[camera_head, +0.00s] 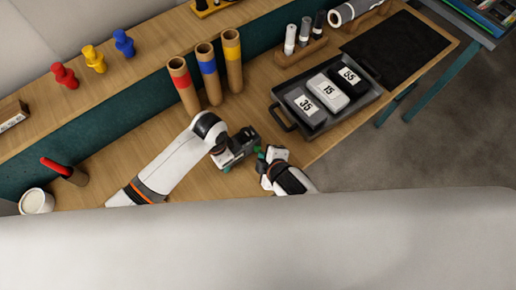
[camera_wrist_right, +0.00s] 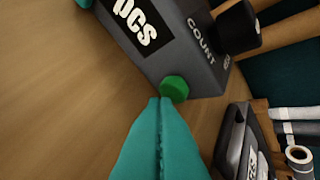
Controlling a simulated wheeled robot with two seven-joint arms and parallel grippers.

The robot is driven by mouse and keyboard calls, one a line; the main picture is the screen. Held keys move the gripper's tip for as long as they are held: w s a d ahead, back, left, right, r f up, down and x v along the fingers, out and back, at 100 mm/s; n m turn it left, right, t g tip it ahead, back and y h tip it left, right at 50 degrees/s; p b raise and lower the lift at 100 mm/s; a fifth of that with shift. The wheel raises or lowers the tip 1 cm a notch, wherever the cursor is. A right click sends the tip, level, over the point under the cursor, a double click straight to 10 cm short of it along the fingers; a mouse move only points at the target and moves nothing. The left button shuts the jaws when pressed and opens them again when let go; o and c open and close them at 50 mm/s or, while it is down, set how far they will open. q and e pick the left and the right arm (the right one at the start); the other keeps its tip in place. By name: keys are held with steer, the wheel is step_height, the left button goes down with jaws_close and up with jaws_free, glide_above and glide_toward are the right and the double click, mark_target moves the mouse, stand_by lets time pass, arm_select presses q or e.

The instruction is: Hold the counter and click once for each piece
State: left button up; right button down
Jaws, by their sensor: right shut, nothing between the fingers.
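The counter (camera_wrist_right: 190,45) is a dark grey box with a "pcs" label, the word COUNT, a black knob (camera_wrist_right: 237,27) and a green button (camera_wrist_right: 174,89). In the head view the counter (camera_head: 243,138) is small, at the left gripper (camera_head: 232,150). That gripper appears shut on it, with a teal fingertip (camera_wrist_right: 84,3) at the box's edge in the wrist view. My right gripper (camera_wrist_right: 160,102) is shut and empty, its teal tips right at the green button; whether they press it I cannot tell. In the head view the right gripper (camera_head: 261,153) is beside the counter.
A dark tray (camera_head: 285,120) holds boxes marked 35, 15 and 55. Red, blue and yellow-banded tubes (camera_head: 209,80) stand behind the grippers. Several grey and dark rolls (camera_head: 290,40) stand in a wooden rack. Red, yellow and blue figures (camera_head: 95,60) line the shelf. A white cup (camera_head: 36,202) is at left.

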steer(key=shift+w+a, duration=0.3)
steer(key=shift+w, duration=0.15)
stand_by(0.7)
steer(key=shift+s+d, duration=0.5)
steer(key=shift+s, duration=0.3)
steer(key=shift+s+d, duration=0.45)
steer(key=shift+s, duration=0.25)
steer(key=shift+s+d, duration=0.45)
steer(key=shift+s, duration=0.3)
steer(key=shift+s+d, duration=0.45)
steer(key=shift+s, duration=0.25)
arm_select(q)
steer(key=o, duration=1.2)
